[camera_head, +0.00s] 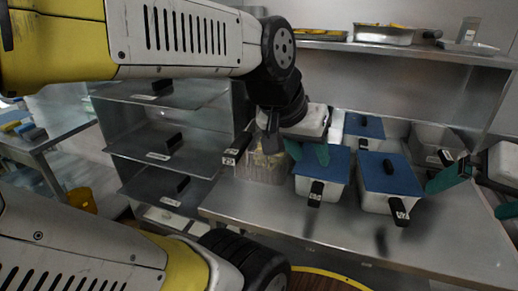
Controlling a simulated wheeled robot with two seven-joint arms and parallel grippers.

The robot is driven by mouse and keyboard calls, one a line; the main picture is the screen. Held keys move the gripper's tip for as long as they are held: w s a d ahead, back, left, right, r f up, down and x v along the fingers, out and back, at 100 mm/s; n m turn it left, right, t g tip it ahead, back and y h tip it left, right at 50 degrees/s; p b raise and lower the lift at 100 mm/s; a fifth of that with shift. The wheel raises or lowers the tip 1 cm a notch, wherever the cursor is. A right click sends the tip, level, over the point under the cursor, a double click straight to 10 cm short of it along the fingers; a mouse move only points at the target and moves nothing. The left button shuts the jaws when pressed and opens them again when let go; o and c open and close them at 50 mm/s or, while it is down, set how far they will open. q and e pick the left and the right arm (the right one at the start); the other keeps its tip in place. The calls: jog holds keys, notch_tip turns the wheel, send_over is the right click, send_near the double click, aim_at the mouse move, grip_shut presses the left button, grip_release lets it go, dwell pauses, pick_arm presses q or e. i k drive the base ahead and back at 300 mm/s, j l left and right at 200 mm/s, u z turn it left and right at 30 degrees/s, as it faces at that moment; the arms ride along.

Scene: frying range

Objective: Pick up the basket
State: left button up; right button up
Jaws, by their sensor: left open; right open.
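A basket (262,168) with see-through mesh-like sides and yellowish contents stands on the steel counter, left of the blue-lidded containers. A black handle (236,150) juts from its left side. My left gripper (307,152) is open, with teal fingers just right of the basket, near the blue-lidded containers; its wrist hides part of the basket's top. I see nothing between its fingers, and cannot tell whether it touches the basket. My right gripper (477,192) is open at the right edge, partly cut off, by the counter's right end.
White containers with blue lids (383,172) and black handles stand on the steel counter (335,228). An open clear container (428,140) is behind right. A shelf (400,50) with trays runs above. The counter's front is clear.

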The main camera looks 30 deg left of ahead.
aim_at(260, 148)
jog(key=j+u, duration=0.1)
jog(key=u, duration=0.3)
jog(key=k+j+u, duration=0.1)
jog(key=u, duration=0.3)
jog(key=i+j, duration=0.3)
jog(key=k+l, duration=0.15)
jog(key=k, duration=0.25)
jog(key=k+l+u, duration=0.1)
jog(key=k, duration=0.3)
jog(key=k+l, duration=0.2)
jog(key=k, duration=0.2)
jog(key=i+l, duration=0.15)
jog(key=l, duration=0.15)
jog(key=i+l, duration=0.2)
